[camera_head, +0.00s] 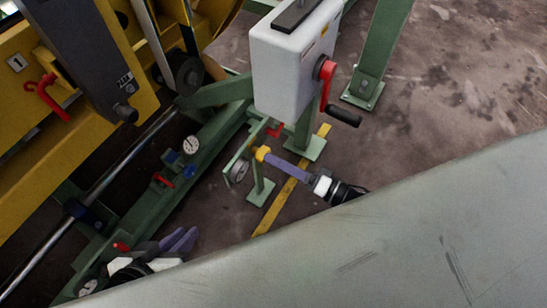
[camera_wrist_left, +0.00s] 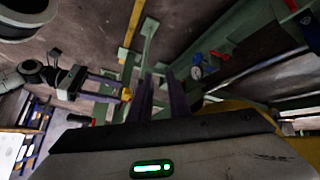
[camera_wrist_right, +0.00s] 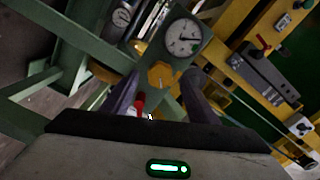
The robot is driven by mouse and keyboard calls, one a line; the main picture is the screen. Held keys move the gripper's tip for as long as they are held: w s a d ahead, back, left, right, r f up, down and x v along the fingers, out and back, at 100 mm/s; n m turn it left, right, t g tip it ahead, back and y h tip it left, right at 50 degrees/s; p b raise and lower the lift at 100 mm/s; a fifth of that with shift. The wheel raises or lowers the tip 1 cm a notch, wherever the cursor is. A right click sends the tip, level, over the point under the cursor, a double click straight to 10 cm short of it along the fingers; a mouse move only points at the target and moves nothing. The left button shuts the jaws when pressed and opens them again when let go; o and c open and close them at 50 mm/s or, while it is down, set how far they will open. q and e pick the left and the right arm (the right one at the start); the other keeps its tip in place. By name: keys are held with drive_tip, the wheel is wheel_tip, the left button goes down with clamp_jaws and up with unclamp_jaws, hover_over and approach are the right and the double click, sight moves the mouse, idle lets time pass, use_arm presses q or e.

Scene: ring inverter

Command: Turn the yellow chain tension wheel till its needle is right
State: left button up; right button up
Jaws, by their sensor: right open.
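The yellow wheel (camera_wrist_right: 161,75) is a small knob below a round white gauge (camera_wrist_right: 184,37) in the right wrist view. The gauge has a green patch at its lower right. Its dark needle seems to point right, just above that patch, but it is small. My right gripper (camera_wrist_right: 158,84) is open, its purple fingers on either side of the wheel; contact cannot be told. In the head view the wheel (camera_head: 262,153) shows at this gripper's tips, and the gauge (camera_head: 238,172) is edge-on. My left gripper (camera_wrist_left: 159,78) is empty, fingers slightly apart, low at left in the head view (camera_head: 182,238).
A white box (camera_head: 290,65) with a red crank (camera_head: 326,72) stands above the wheel. Green beams and another gauge (camera_head: 191,144) with red levers lie left. A yellow machine (camera_head: 90,130) fills the upper left. Open floor (camera_head: 450,80) lies at right.

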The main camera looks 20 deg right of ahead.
use_arm(q)
drive_tip(key=shift+s+a+r+p, duration=0.1)
drive_tip(key=shift+a+r+p, duration=0.05)
drive_tip(key=shift+a+p, duration=0.35)
use_arm(e)
drive_tip(key=v, duration=0.8)
drive_tip(key=shift+d, duration=0.1)
